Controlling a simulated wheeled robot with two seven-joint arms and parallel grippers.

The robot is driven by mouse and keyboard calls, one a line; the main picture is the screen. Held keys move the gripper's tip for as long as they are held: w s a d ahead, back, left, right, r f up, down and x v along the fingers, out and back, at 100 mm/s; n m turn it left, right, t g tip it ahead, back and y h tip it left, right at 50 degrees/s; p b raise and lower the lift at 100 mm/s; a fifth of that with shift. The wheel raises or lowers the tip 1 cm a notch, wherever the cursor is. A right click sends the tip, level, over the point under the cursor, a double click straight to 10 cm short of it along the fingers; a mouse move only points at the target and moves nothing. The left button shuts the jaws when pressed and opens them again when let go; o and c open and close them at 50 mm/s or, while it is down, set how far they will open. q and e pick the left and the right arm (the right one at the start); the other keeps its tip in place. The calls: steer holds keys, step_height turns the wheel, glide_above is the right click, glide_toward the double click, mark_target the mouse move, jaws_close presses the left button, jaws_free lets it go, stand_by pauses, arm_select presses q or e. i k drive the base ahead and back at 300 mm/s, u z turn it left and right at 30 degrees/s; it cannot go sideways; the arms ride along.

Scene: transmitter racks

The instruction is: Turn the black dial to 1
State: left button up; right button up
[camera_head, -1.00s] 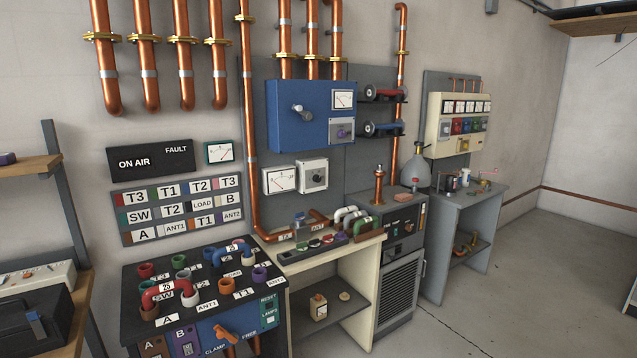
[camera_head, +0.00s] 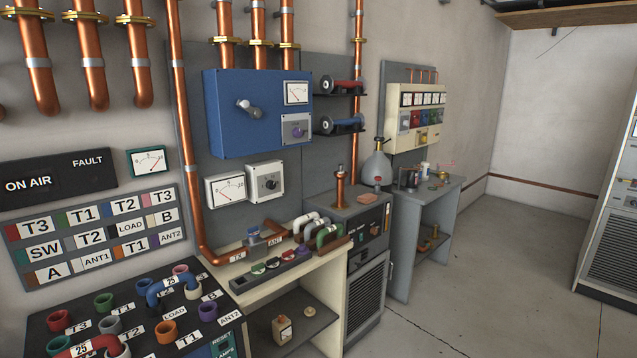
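A black dial (camera_head: 270,184) sits on a small white square box on the grey wall panel, right of a white-faced meter (camera_head: 226,188) and below the blue cabinet (camera_head: 240,120). The dial's markings are too small to read, so I cannot tell its setting. Neither of my grippers shows in this view.
A cream workbench (camera_head: 345,262) with coloured plugs and handles stands below the dial. A black patch panel (camera_head: 135,312) with coloured sockets is at the lower left. A grey cabinet (camera_head: 368,285) stands right of the bench. The floor (camera_head: 490,270) at the right is clear.

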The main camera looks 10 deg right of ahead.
mark_target(272, 185)
steer(key=i, duration=1.05)
steer(key=u, duration=0.45)
